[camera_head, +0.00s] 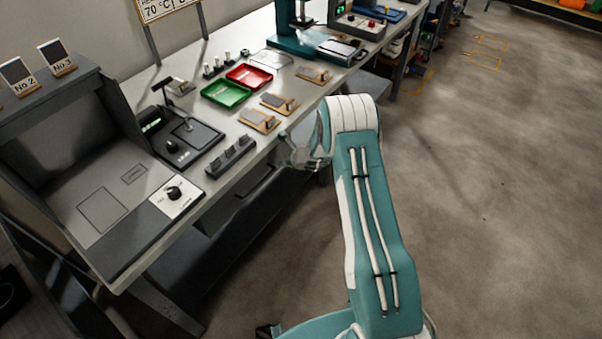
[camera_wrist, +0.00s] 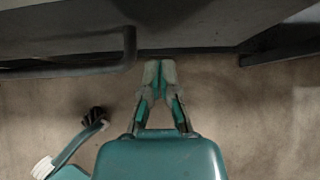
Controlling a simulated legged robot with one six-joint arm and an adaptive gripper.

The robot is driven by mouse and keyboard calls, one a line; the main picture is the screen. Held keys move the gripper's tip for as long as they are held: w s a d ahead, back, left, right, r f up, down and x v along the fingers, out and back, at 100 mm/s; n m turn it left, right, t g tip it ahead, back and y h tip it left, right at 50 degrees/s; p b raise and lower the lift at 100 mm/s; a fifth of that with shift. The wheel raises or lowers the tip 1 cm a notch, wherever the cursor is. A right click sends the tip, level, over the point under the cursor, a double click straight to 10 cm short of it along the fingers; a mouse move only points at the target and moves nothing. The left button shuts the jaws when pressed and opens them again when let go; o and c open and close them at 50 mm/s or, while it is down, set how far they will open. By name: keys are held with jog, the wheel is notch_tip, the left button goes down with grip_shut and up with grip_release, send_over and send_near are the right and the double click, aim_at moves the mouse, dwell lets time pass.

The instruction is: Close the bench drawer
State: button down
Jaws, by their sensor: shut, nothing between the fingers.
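The bench drawer (camera_head: 254,187) shows as a dark grey front under the bench edge, partly in shadow; I cannot tell how far out it stands. In the wrist view a dark grey panel, probably the drawer front (camera_wrist: 65,50), spans the top left, with a dark bar handle (camera_wrist: 130,48) at its right part. My gripper (camera_wrist: 160,66) is shut and empty, its tips just below the panel edge and right of the handle. Contact cannot be told. In the head view my gripper (camera_head: 301,157) is beside the bench's front edge, its fingertips unclear.
The bench top (camera_head: 240,130) carries a green tray (camera_head: 226,94), a red tray (camera_head: 249,76), a black scale-like device (camera_head: 187,135) and several wooden stands. A grey hood (camera_head: 60,140) stands at the left.

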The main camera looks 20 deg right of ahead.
jog(key=v, duration=1)
jog(key=shift+s+d, duration=0.25)
jog(key=shift+s, duration=0.15)
jog(key=s+a+r+n+g, duration=0.1)
jog(key=s+a+r+n, duration=0.3)
jog(key=r, duration=0.4)
jog(key=s+a+r+n, duration=0.1)
jog(key=s+r+n, duration=0.35)
jog(key=r, duration=0.35)
jog(key=s+a+r+n+g, duration=0.1)
jog(key=s+a+r+n, duration=0.25)
jog(key=r+n, duration=0.3)
jog(key=s+d+r+n+h, duration=0.1)
jog(key=s+r+n+h, duration=0.1)
jog(key=s, duration=0.6)
jog(key=s+d+r+n+h, duration=0.1)
jog(key=s+r+n, duration=0.3)
jog(key=s+n, duration=0.3)
jog(key=s+d+r+n+h, duration=0.2)
jog(key=s+r+n, duration=0.2)
jog(key=s, duration=0.5)
jog(key=shift+t+h, duration=0.3)
